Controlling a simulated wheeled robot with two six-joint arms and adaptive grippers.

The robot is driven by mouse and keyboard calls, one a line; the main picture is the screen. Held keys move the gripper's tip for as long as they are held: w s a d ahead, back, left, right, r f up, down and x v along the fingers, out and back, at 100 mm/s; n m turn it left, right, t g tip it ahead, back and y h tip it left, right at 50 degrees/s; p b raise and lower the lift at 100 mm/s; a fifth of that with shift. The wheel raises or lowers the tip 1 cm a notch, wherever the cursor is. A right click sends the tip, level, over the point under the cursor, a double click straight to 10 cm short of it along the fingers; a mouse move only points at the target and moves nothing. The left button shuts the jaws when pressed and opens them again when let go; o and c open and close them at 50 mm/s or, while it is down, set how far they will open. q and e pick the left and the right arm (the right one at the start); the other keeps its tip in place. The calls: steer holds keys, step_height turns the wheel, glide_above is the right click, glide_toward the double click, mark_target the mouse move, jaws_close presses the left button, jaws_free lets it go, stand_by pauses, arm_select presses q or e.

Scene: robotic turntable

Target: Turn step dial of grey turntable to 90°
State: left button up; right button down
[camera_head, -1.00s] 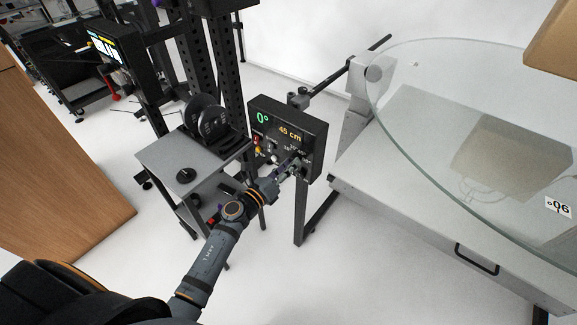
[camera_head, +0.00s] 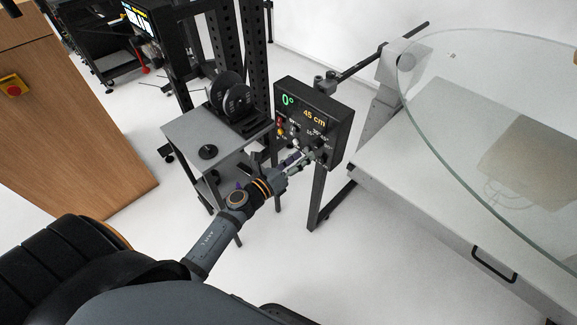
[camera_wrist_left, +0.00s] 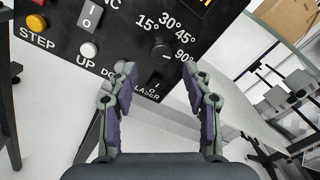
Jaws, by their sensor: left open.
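The control panel (camera_head: 340,118) is a black box on a post, its display reading 0° and 45 cm. The step dial (camera_wrist_left: 160,49) is a black round knob in the left wrist view, with 15°, 30°, 45° and 90° printed around it. Where its pointer stands is hard to tell. My left gripper (camera_wrist_left: 162,70) is open and empty, with its fingertips just below the dial in the picture. It also shows at the panel's lower part in the head view (camera_head: 308,157). The grey turntable (camera_head: 420,185) stands at the right under a glass disc (camera_head: 480,95). My right gripper is out of view.
A grey cart (camera_head: 190,138) with black discs (camera_head: 230,95) stands left of the panel. A wooden cabinet (camera_head: 70,120) is at far left. White floor lies between.

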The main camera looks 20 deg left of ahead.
arm_select(q)
steer(key=v, duration=0.7)
steer(key=shift+s, duration=0.4)
steer(key=shift+a, duration=0.15)
steer(key=s+a+f+n+g+y+p, duration=0.1)
steer(key=a+f+n+g+y+p, duration=0.2)
steer(key=f+n, duration=0.4)
steer(key=s+a+f+n+y+p, duration=0.1)
steer(key=s+a+f+n+y, duration=0.1)
steer(key=a+f+n, duration=0.5)
steer(key=s+a+f+n+g+y+p, duration=0.1)
steer(key=s+f+n+g, duration=0.2)
steer(key=f, duration=0.4)
steer(key=s+f+n+g+y+p, duration=0.1)
steer(key=s+f+n+g+y, duration=0.15)
steer(key=s+f, duration=0.35)
steer(key=s+d+f+n+g+p, duration=0.1)
steer(key=s+f+n, duration=0.3)
steer(key=s, duration=0.4)
steer(key=s+d+f+n+g+p, duration=0.1)
steer(key=s+f+n+g, duration=0.3)
steer(key=s, duration=0.4)
steer(key=s+d+f+n+g+h+p, duration=0.1)
steer(key=s+f+n, duration=0.3)
steer(key=s, duration=0.4)
steer(key=shift+d+f+n+g+p, duration=0.35)
steer(key=shift+d+n+g, duration=0.3)
steer(key=shift+d+n, duration=0.15)
